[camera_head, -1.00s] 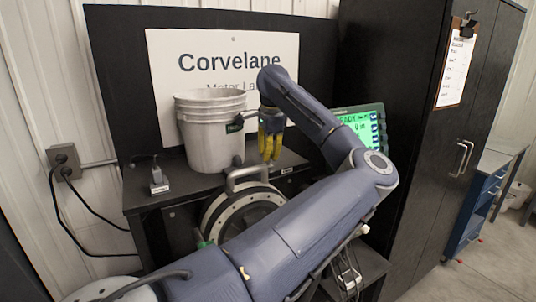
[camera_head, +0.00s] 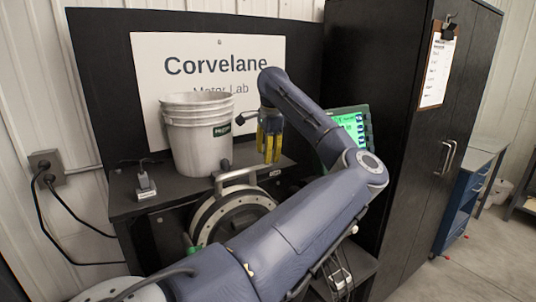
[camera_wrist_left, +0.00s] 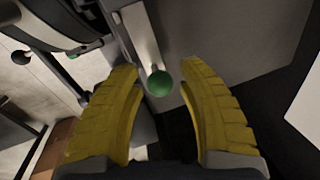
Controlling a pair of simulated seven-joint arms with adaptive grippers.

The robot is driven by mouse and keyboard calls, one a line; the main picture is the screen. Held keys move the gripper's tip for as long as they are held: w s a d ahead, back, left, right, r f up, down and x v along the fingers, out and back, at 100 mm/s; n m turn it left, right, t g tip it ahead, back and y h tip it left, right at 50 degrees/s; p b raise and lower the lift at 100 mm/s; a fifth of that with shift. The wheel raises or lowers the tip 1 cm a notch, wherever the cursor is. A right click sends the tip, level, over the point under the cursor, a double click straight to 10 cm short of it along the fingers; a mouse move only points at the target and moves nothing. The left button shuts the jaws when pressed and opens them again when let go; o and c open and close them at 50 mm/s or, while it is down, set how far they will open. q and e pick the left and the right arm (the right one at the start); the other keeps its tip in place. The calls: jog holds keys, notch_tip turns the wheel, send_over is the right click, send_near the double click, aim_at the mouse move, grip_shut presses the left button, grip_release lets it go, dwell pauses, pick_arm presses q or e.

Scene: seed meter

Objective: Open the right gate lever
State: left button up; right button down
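In the left wrist view, a green ball knob (camera_wrist_left: 159,83) sits at the end of a pale metal lever bar (camera_wrist_left: 141,38). My left gripper (camera_wrist_left: 158,78) is open, with its yellow ribbed fingers on either side of the knob; I see gaps on both sides. Whether the knob lies level with the fingertips or beyond them I cannot tell. In the head view, the left gripper (camera_head: 270,143) points down above the shelf, right of the white bucket. The lever and knob cannot be made out there. The right gripper is not in view.
The white bucket (camera_head: 197,140) stands left of the gripper. A round metal meter housing (camera_head: 232,210) with a handle is below. A green-lit display (camera_head: 350,125) stands behind my arm. A dark cabinet (camera_head: 410,170) closes off the right side.

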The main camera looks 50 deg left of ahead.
pick_arm(q)
jog(key=shift+o, duration=0.7)
notch_tip(320, 180, up, 12)
jog(key=d, duration=0.2)
jog(key=shift+s, duration=0.35)
jog(key=shift+d+f, duration=0.1)
